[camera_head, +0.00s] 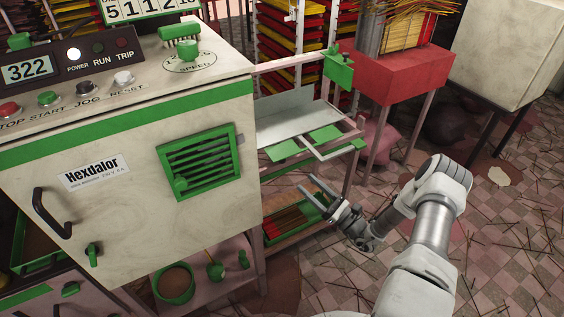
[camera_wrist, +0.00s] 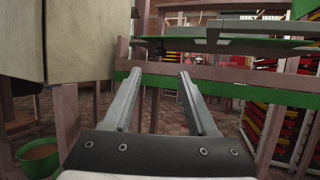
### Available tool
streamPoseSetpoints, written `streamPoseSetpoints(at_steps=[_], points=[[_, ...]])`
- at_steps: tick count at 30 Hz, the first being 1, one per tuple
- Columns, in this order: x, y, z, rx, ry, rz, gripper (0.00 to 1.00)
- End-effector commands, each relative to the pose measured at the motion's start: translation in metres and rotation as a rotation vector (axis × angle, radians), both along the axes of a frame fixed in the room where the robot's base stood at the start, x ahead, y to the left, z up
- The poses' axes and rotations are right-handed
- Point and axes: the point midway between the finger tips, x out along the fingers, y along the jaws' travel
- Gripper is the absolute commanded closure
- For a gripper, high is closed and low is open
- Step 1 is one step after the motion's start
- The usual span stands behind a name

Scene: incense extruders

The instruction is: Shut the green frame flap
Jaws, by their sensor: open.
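The green flap (camera_head: 318,137) lies about level, standing out at the end of the metal trough beside the cabinet, with a pale bar frame (camera_head: 340,151) around its outer side. In the wrist view the flap (camera_wrist: 230,45) appears edge-on above and beyond my fingers, with a grey bar over it. My gripper (camera_head: 308,184) is open and empty, below and in front of the flap, apart from it. In the wrist view my gripper (camera_wrist: 160,72) points toward a green-edged cross beam (camera_wrist: 225,88). I cannot tell where the flap's hinge is.
The control cabinet (camera_head: 110,190) with a green vent stands left. A green clamp block (camera_head: 338,68) sits above the trough (camera_head: 290,116). A tray of incense sticks (camera_head: 290,218) is on the lower shelf. A red stand (camera_head: 400,77) is behind. Tiled floor at right is open, with scattered sticks.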

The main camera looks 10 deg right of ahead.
Motion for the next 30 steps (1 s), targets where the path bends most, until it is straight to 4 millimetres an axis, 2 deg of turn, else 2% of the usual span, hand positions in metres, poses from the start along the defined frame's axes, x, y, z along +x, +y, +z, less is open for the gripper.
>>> streamPoseSetpoints(at_steps=[9, 15, 21, 29, 30], points=[[0.049, 0.043, 0.026, -0.002, -0.003, 0.004, 0.42], [0.072, 0.062, 0.038, -0.002, -0.002, 0.002, 0.42], [0.081, 0.070, 0.044, -0.001, 0.000, 0.002, 0.42], [0.082, 0.070, 0.045, 0.000, 0.000, 0.001, 0.42], [0.082, 0.070, 0.045, 0.000, 0.000, 0.001, 0.45]])
